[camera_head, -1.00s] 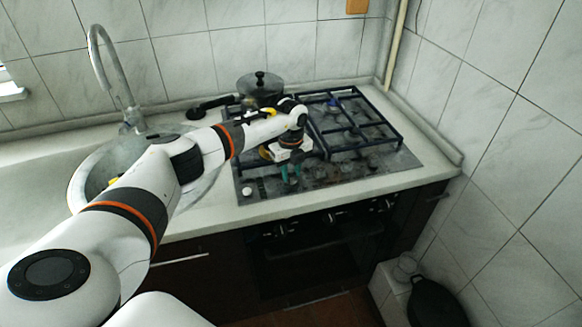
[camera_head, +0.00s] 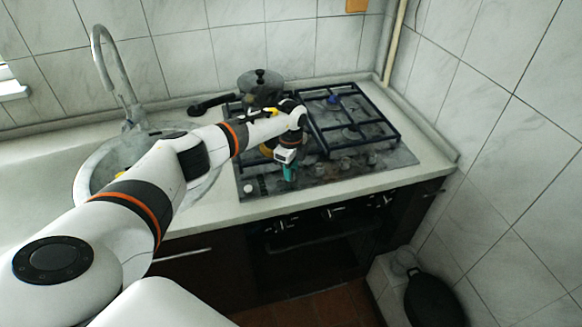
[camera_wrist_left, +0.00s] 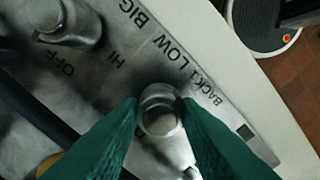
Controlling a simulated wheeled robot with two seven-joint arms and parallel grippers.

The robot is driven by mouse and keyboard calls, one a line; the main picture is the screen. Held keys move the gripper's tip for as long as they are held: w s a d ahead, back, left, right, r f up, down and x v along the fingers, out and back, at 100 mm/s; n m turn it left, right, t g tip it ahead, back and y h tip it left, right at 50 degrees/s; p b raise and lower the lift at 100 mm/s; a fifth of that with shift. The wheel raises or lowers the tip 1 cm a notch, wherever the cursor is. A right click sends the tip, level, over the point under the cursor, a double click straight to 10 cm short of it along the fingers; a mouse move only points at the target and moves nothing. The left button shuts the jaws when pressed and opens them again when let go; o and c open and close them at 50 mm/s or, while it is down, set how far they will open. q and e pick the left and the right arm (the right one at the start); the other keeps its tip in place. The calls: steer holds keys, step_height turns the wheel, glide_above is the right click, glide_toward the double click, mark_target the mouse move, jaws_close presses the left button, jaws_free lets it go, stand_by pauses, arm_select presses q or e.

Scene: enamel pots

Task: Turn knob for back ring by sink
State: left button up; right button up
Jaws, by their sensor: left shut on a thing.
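The hob panel (camera_head: 330,175) carries a row of metal knobs along its front edge. My left gripper (camera_head: 289,174), with green fingers, points down at the left part of this row. In the left wrist view, the left gripper's fingertips (camera_wrist_left: 162,106) are shut on a round silver knob (camera_wrist_left: 161,112), one on each side. The label "BACK1" (camera_wrist_left: 203,86) is printed beside this knob, with "LOW" and "HI" nearby. Another knob (camera_wrist_left: 70,22) is at the upper left. The gripper hides the held knob in the head view. My right gripper is not in view.
A lidded pot (camera_head: 260,84) stands at the back left of the hob, behind my left arm. Dark grates (camera_head: 350,125) cover the burners. The sink (camera_head: 95,165) is to the left, partly under my arm. A tiled wall (camera_head: 500,150) bounds the right side.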

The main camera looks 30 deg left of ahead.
arm_select(q)
steer(key=shift+r, duration=0.1)
steer(key=o, duration=1)
step_height(320, 180, up, 12)
steer(key=b, duration=0.2)
steer(key=shift+b, duration=0.4)
